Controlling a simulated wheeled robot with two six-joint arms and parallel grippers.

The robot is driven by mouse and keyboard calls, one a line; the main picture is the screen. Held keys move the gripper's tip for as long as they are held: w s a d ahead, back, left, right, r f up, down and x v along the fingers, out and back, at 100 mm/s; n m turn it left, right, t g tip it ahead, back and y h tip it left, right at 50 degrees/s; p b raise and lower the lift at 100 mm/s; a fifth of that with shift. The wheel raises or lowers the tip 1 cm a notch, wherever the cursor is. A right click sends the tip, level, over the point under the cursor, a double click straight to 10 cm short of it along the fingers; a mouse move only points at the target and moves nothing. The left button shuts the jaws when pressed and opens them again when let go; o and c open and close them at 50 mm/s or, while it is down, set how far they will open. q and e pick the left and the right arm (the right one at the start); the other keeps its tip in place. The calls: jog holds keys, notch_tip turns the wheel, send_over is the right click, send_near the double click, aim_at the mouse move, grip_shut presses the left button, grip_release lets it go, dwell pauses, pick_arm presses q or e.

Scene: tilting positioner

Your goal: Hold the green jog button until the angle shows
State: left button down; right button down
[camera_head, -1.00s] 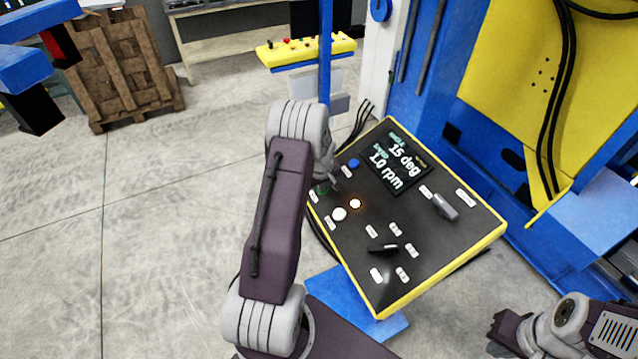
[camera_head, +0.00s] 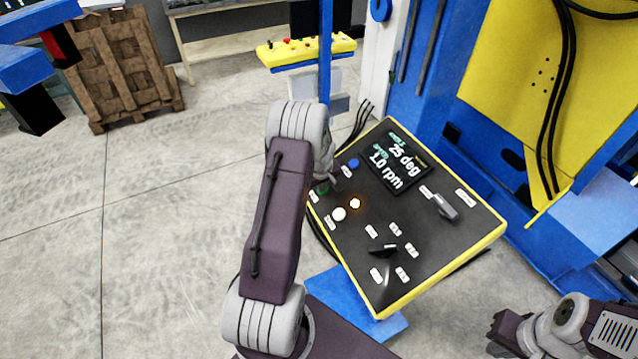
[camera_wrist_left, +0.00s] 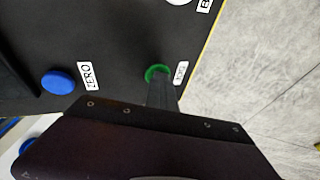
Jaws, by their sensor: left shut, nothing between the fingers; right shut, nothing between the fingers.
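The control panel (camera_head: 365,265) is a tilted black board with a yellow edge. Its display (camera_head: 397,163) reads 25 deg and 1.0 rpm. The green jog button (camera_head: 322,188) is at the panel's left edge, mostly hidden by my left gripper in the head view; it also shows in the left wrist view (camera_wrist_left: 156,71). My left gripper (camera_head: 333,183) is shut and empty, its fingertips at the green button and overlapping it in the wrist view; how far the button is pressed cannot be seen. My right gripper (camera_head: 497,343) is shut and empty at the lower right, away from the panel.
A blue ZERO button (camera_wrist_left: 58,82), a white button (camera_head: 339,214), a lit orange lamp (camera_head: 355,203), a black selector knob (camera_head: 383,249) and a grey switch (camera_head: 445,206) sit on the panel. A blue and yellow positioner (camera_head: 505,75) stands behind. Wooden pallets (camera_head: 125,65) stand at the back left.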

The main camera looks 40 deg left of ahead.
pick_arm(q)
jog(key=shift+s+d+f, duration=0.1)
jog(key=shift+d+f, duration=0.05)
jog(key=shift+f, duration=0.05)
dwell(0.7)
